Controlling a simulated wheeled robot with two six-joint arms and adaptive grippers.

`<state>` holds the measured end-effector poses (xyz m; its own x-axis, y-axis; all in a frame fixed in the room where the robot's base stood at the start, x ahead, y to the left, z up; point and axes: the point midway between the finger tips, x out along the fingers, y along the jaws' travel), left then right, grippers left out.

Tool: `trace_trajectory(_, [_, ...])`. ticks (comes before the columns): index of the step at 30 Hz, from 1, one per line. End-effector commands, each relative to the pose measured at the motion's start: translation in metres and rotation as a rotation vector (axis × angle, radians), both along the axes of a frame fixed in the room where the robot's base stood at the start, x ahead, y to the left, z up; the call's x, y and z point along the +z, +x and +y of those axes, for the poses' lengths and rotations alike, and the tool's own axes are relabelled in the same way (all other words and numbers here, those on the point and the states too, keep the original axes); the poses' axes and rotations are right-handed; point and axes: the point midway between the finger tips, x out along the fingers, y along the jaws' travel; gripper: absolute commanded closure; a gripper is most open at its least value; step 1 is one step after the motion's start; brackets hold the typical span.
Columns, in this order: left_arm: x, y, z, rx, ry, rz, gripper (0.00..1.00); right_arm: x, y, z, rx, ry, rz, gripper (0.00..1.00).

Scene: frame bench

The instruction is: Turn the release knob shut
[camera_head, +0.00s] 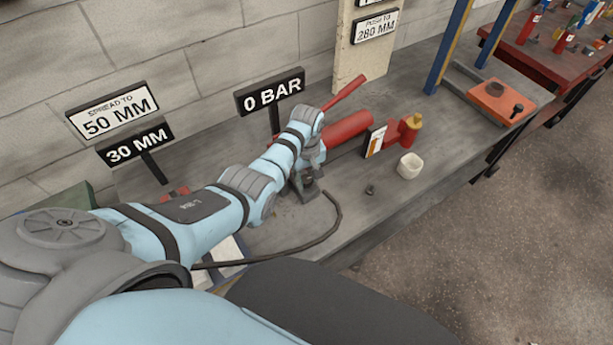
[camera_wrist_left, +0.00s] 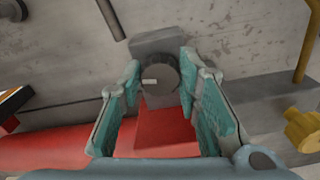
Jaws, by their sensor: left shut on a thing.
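The release knob (camera_wrist_left: 160,73) is a dark round knob with a white mark pointing left in the left wrist view. It sits at the end of a red block (camera_wrist_left: 166,130) on the red hand pump (camera_head: 349,130). My left gripper (camera_head: 308,179) reaches down over this end of the pump. In the wrist view the teal-padded fingers of my left gripper (camera_wrist_left: 160,66) stand on both sides of the knob and are shut on it. In the head view the gripper hides the knob. A sign behind the pump reads 0 BAR (camera_head: 269,93). My right gripper is not in view.
The pump's red lever (camera_head: 344,92) slants up behind my wrist. A dark hose (camera_head: 325,232) curves along the bench front. A white cup (camera_head: 409,166), a small dark part (camera_head: 370,189) and a brass-topped red fitting (camera_head: 405,130) stand to the right. A block wall closes the back.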

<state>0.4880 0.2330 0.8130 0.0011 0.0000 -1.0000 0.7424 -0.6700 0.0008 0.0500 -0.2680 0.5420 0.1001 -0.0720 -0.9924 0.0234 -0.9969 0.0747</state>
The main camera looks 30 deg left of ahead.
Motion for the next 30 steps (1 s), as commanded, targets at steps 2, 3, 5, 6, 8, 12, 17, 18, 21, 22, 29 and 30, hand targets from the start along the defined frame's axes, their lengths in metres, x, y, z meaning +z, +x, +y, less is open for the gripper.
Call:
trace_trajectory(2, [0.001,0.0,0.001,-0.023,0.001,0.001,0.97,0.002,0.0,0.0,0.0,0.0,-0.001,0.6])
trace_trajectory(3, [0.001,-0.001,0.001,-0.039,0.001,0.001,0.97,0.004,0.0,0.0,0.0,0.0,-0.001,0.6])
trace_trajectory(5, [0.001,0.0,0.001,-0.069,0.001,0.001,0.97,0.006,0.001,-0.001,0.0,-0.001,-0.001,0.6])
trace_trajectory(6, [0.001,0.0,0.001,-0.093,0.002,0.0,0.97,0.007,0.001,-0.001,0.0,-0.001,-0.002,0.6])
trace_trajectory(8, [0.002,-0.001,0.001,-0.133,0.001,0.001,0.97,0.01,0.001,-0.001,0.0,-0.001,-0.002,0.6])
trace_trajectory(12, [0.002,-0.001,0.001,-0.246,0.002,0.001,0.97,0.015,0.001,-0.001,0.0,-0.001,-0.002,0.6])
trace_trajectory(17, [0.002,-0.001,0.002,-0.396,0.002,0.001,0.97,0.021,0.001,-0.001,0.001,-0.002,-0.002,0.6])
trace_trajectory(18, [0.002,-0.001,0.002,-0.435,0.002,0.001,0.97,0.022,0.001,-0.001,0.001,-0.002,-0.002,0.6])
trace_trajectory(21, [0.001,-0.001,0.002,-0.53,0.002,0.001,0.97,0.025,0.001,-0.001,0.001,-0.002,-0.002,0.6])
trace_trajectory(22, [0.001,-0.001,0.002,-0.558,0.002,0.001,0.97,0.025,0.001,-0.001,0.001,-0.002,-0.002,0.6])
trace_trajectory(29, [0.001,-0.001,0.003,-0.777,0.002,0.0,0.97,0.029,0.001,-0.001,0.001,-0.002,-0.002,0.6])
trace_trajectory(30, [0.001,-0.001,0.003,-0.815,0.002,0.0,0.97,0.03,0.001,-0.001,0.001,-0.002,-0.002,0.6])
